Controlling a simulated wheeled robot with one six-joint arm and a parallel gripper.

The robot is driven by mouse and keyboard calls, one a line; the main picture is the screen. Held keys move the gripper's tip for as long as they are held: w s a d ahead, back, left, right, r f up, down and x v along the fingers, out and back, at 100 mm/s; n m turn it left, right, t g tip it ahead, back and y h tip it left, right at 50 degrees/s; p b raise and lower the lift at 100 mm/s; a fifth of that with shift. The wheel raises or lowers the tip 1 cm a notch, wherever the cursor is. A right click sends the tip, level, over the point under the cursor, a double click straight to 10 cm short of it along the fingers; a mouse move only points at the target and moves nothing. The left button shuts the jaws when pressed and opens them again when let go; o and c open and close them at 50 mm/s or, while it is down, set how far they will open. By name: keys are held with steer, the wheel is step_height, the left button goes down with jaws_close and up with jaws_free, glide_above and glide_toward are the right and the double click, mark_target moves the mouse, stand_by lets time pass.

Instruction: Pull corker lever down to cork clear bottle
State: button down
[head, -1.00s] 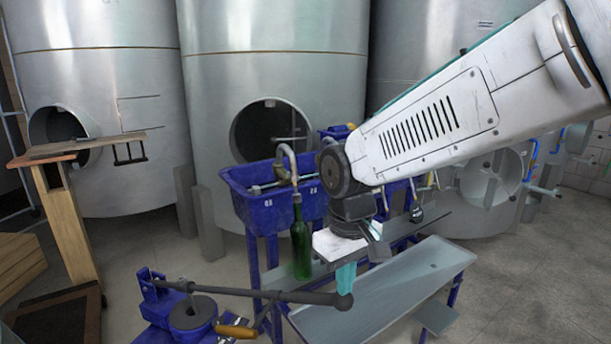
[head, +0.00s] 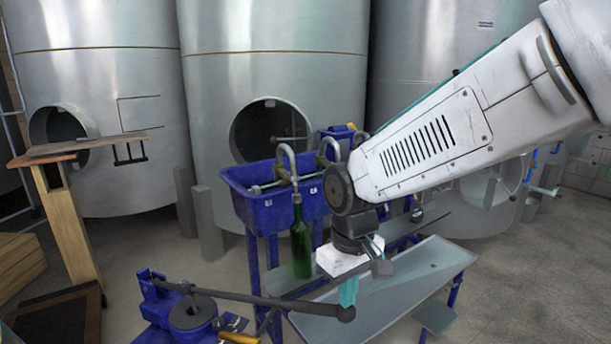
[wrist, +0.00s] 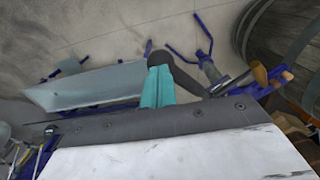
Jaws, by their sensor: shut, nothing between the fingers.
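The blue corker (head: 165,305) is at the bottom left of the head view. Its long dark lever (head: 262,300) reaches right, close to level with a slight downward slope, and ends in a round knob (head: 345,313). My gripper (head: 349,292) has teal fingers, shut and empty, just above the knob end. In the wrist view the gripper (wrist: 157,88) overlaps the lever end, with the knob (wrist: 160,58) just beyond the fingertips. Whether they touch I cannot tell. I cannot make out a clear bottle in either view.
A green bottle (head: 301,246) stands under a spout of the blue filler trough (head: 262,200). A grey tray table (head: 410,280) lies beneath my gripper. A wooden-handled tool (head: 238,337) is beside the corker. Steel tanks (head: 275,80) stand behind. Floor is open at right.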

mark_target(350, 316)
steer(key=shift+f, duration=0.15)
steer(key=shift+s+d+f, duration=0.1)
steer(key=shift+d+f, duration=0.1)
steer(key=shift+f, duration=1.05)
steer(key=shift+f, duration=0.1)
steer(key=shift+d+f, duration=0.15)
steer(key=shift+f, duration=1.15)
steer(key=shift+f, duration=0.1)
step_height(350, 316, down, 2)
steer(key=shift+d+f, duration=0.1)
steer(key=shift+f, duration=0.15)
